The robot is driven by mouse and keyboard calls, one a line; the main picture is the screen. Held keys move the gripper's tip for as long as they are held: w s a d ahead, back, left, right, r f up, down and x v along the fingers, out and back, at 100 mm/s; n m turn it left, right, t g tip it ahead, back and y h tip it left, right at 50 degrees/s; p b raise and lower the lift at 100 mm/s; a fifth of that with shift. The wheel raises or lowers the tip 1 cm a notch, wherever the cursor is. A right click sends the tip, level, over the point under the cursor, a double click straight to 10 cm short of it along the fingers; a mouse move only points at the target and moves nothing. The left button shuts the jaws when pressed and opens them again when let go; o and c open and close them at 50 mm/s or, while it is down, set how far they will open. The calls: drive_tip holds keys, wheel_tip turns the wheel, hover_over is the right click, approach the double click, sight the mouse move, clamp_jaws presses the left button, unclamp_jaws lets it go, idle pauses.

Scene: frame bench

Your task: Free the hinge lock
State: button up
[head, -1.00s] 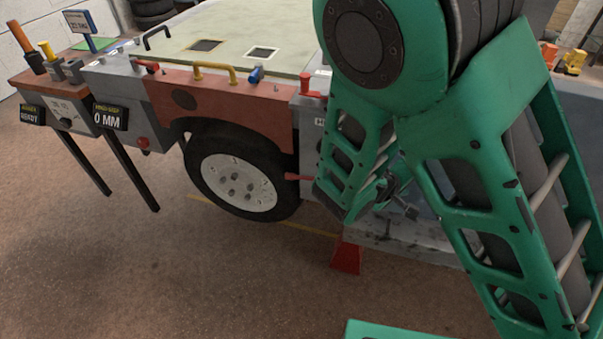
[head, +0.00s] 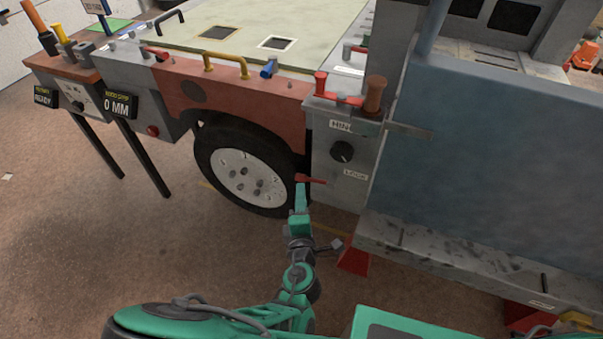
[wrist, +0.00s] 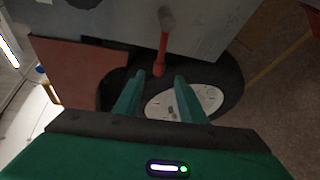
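A dark round knob (head: 342,151) is on the post's front face. In the wrist view the red lever (wrist: 161,55) hangs from a grey pivot, its end near the gap between my fingertips. My gripper (head: 301,187) is at the lever in the head view. In the wrist view my gripper (wrist: 159,79) is open, with two green fingers apart. I cannot tell whether they touch the lever.
A wheel (head: 245,178) stands behind my gripper, under a rust-red panel (head: 235,100). A blue-grey door (head: 490,150) fills the right. Red stands (head: 354,258) are below. A bench with a 0 MM display (head: 118,105) is at left. The floor at left is open.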

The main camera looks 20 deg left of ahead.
sight(300, 177)
drive_tip(key=x, duration=1)
drive_tip(key=shift+a, duration=0.25)
clamp_jaws()
